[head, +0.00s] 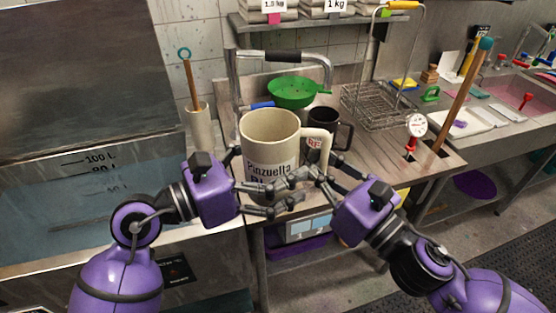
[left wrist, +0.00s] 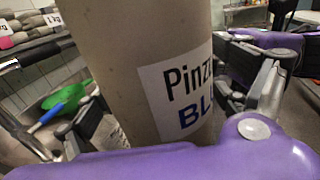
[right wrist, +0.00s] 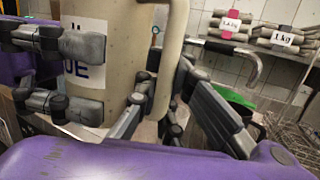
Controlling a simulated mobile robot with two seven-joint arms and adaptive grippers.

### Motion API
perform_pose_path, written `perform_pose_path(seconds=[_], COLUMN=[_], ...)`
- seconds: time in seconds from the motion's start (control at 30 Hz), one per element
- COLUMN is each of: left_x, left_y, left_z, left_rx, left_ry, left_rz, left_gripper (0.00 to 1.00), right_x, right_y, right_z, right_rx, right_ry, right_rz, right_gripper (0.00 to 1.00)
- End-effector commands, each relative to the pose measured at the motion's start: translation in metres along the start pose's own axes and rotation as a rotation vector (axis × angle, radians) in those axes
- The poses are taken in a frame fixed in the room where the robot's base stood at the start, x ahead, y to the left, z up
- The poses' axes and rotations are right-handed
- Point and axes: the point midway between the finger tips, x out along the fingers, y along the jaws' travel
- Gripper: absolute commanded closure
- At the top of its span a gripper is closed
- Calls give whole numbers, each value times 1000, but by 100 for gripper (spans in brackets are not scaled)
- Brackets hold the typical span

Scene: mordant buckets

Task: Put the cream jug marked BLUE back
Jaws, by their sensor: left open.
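The cream jug (head: 268,132) stands upright in the middle of the head view, at the bench's front edge. Its label starts "Pinzuella"; "BL" shows in the left wrist view (left wrist: 150,60) and "UE" in the right wrist view (right wrist: 120,25). Its handle (right wrist: 168,50) points right in the head view. My left gripper (head: 265,192) is open, its fingers on either side of the jug's lower body. My right gripper (head: 319,174) has its fingers closed on the handle from both sides. The jug's base is hidden behind fingers, so I cannot tell whether it rests on the bench.
A dark mug (head: 325,118) stands close behind, beside a green funnel (head: 292,92). A label with red "RE" shows through the jug's handle. A wire basket (head: 378,105), dial thermometer (head: 416,125) and wooden stick (head: 462,95) are right. A water tank (head: 80,190) is left.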

Motion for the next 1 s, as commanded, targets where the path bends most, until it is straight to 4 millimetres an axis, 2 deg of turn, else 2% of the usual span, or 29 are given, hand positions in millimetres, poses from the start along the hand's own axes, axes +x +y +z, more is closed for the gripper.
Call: perform_pose_path(seconds=[0.27,0.8,0.87,1.0], left_x=[1,1,1,1], left_y=[0,0,0,0], left_z=[0,0,2,2], left_rx=[0,0,1,1], left_ry=[0,0,-4,-3], left_rz=[0,0,0,0], left_gripper=[8,79,79,79], right_x=[0,0,0,0], right_y=[0,0,0,0], right_z=[2,2,2,2], right_rx=[0,0,0,0], right_ry=[-4,-4,-4,-3], right_rz=[1,1,1,1], right_gripper=[100,100,98,80])
